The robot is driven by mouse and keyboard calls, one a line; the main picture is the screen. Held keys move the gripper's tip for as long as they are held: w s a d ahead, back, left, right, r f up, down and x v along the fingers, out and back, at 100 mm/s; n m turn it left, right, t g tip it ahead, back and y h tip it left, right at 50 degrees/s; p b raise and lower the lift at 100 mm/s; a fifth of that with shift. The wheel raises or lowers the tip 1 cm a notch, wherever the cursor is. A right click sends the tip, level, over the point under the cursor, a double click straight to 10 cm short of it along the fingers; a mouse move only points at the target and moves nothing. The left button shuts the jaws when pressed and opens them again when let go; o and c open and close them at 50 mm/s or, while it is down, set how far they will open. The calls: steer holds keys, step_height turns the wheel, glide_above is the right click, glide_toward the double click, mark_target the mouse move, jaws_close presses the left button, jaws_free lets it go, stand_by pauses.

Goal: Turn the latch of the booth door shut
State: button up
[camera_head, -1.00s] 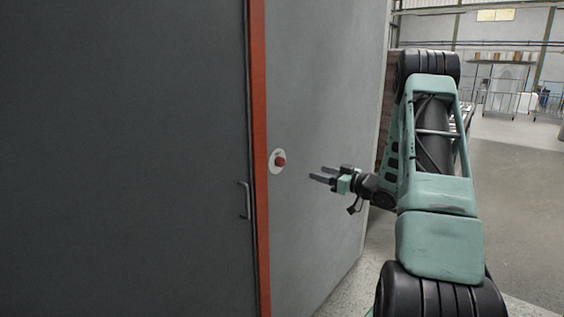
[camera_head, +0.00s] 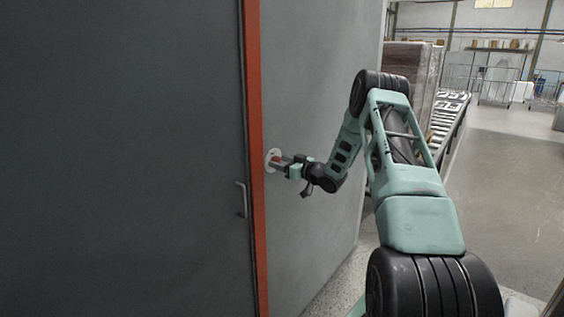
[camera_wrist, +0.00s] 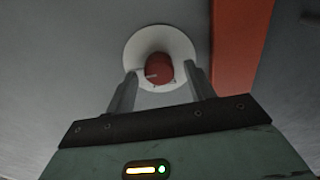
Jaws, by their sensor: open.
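The latch is a small red knob (camera_wrist: 159,68) on a round white plate (camera_wrist: 145,44), fixed to the grey wall beside the orange door frame. In the head view the white plate (camera_head: 269,160) shows just right of the frame, and my gripper partly hides the knob. My gripper (camera_wrist: 160,88) is open, with one finger on each side of the knob's lower part in the wrist view. I cannot tell whether the fingers touch it. In the head view my gripper (camera_head: 279,163) is at the plate. The dark grey booth door (camera_head: 120,150) fills the left and looks closed against its frame.
The orange frame (camera_head: 257,200) runs upright beside the plate. A metal pull handle (camera_head: 241,199) stands out from the door, left of the frame. Stacked brown material (camera_head: 408,85) and a long rack (camera_head: 448,120) stand behind my arm. The floor at right is open.

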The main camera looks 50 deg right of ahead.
steer(key=c, duration=1)
steer(key=shift+f+b, duration=0.15)
steer(key=shift+b, duration=0.15)
steer(key=n+b, duration=0.9)
steer(key=b, duration=0.5)
steer(key=n+b, duration=0.8)
steer(key=b, duration=0.7)
steer(key=shift+a+f+n, duration=0.15)
steer(key=shift+f+n, duration=0.05)
steer(key=shift+n, duration=0.2)
steer(key=shift+b, duration=0.35)
